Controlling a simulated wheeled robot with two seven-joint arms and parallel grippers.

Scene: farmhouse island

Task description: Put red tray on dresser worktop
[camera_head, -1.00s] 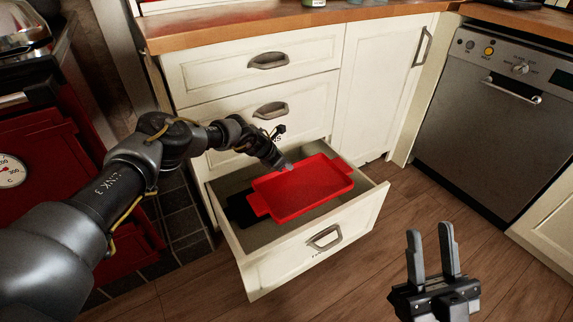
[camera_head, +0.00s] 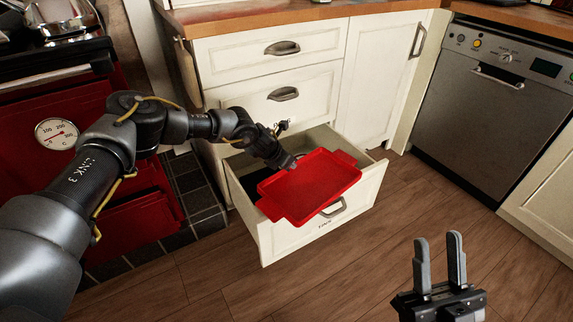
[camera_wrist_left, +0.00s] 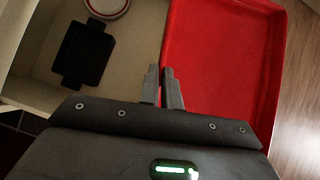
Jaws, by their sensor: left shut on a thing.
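The red tray (camera_head: 308,187) is held above the open bottom drawer (camera_head: 300,238) in the head view, tilted a little and reaching past the drawer's front. My left gripper (camera_head: 288,164) is shut on the tray's rear edge. In the left wrist view the fingers (camera_wrist_left: 164,88) close on the rim of the tray (camera_wrist_left: 225,60). My right gripper (camera_head: 440,262) is apart from everything at the lower right, its two fingers spread and empty. The wooden worktop (camera_head: 245,20) of the dresser runs along the top of the head view.
A black tray (camera_wrist_left: 82,55) and a round red-rimmed dish (camera_wrist_left: 107,8) lie in the drawer. A red range cooker (camera_head: 90,150) stands at the left, a dishwasher (camera_head: 490,110) at the right. The wooden floor in front is clear.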

